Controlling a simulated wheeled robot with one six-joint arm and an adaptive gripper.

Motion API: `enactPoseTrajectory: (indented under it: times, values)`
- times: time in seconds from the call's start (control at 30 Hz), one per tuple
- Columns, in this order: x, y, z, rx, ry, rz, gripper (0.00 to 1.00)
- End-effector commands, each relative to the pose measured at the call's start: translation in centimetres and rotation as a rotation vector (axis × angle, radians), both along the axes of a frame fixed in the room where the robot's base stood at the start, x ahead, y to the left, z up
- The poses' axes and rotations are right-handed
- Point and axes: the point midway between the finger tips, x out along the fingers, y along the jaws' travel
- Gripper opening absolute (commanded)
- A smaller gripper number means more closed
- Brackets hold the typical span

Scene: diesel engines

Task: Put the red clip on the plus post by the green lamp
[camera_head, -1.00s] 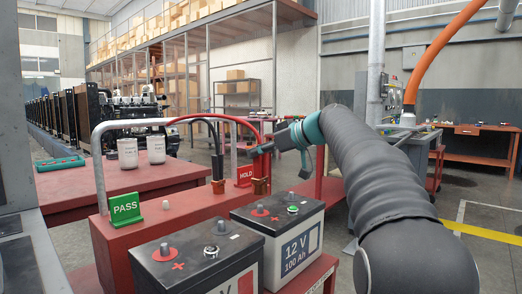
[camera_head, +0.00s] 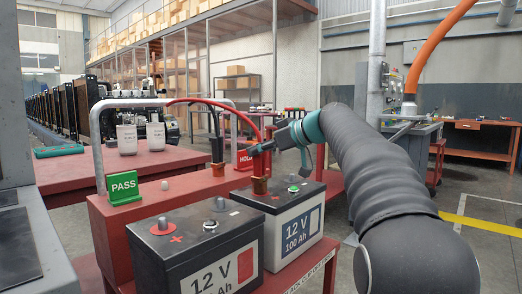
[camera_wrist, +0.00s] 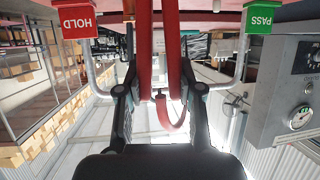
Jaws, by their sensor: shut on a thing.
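My gripper (camera_head: 279,141) is shut on the red clip (camera_head: 258,163), which hangs upright with its copper jaws down. The clip also shows between my fingers in the wrist view (camera_wrist: 158,50). In the head view the copper jaws are at the plus post of the far battery (camera_head: 285,217), the one with the green lamp (camera_head: 293,188). The jaws hide that post. I cannot tell whether they touch it or sit around it. The lamp is just right of the clip. The wrist view does not show the post or the jaw tips.
A nearer battery (camera_head: 195,255) with its own plus post (camera_head: 162,224) stands in front left. A black clip (camera_head: 217,152) stands behind, on the red box. A green PASS sign (camera_head: 123,187) and a red HOLD sign (camera_head: 243,160) stand there too. A grey pipe frame (camera_head: 97,140) arches behind.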

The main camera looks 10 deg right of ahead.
Motion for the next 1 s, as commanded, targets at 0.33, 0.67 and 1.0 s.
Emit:
enactPoseTrajectory:
  times: [0.33,0.67,1.0]
  values:
    - [0.0,0.0,-0.1,0.000,-0.002,-0.001,0.39]
    - [0.0,0.0,-0.1,0.000,-0.001,-0.001,0.65]
    - [-1.7,-1.8,0.9,0.000,-0.002,-0.004,0.65]
